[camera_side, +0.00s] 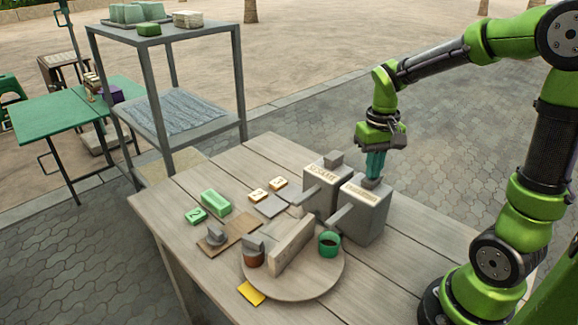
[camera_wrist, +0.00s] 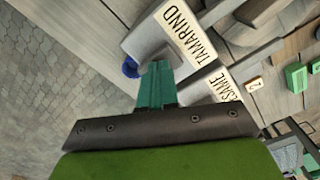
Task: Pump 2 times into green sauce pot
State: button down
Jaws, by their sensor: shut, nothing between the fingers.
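The green sauce pot (camera_side: 329,244), with dark contents, stands on a round board (camera_side: 315,283), just below the spout of the grey TAMARIND dispenser (camera_side: 366,218). Another grey dispenser, labelled SESAME (camera_side: 321,183), stands beside it on the left. My gripper (camera_side: 373,176) points down with its teal fingers shut and empty, over the TAMARIND dispenser's pump head (camera_side: 371,184). Its fingertips are at or just above that head; I cannot tell if they touch. The wrist view shows the shut fingers (camera_wrist: 157,85) over the TAMARIND dispenser (camera_wrist: 175,35), covering part of its top.
A grey wall-like block (camera_side: 291,243) parts the green pot from a brown pot (camera_side: 253,257) with a grey piece on it. A yellow tile (camera_side: 251,293), a green block (camera_side: 216,203) and numbered tiles (camera_side: 258,195) lie around. The table's front right is clear.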

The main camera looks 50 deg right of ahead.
jog(key=shift+f, duration=0.2)
jog(key=shift+r, duration=1.6)
jog(key=shift+f, duration=0.2)
jog(key=shift+f, duration=0.5)
jog(key=shift+f, duration=0.1)
jog(key=shift+f, duration=0.7)
dwell(0.5)
jog(key=shift+r, duration=1.5)
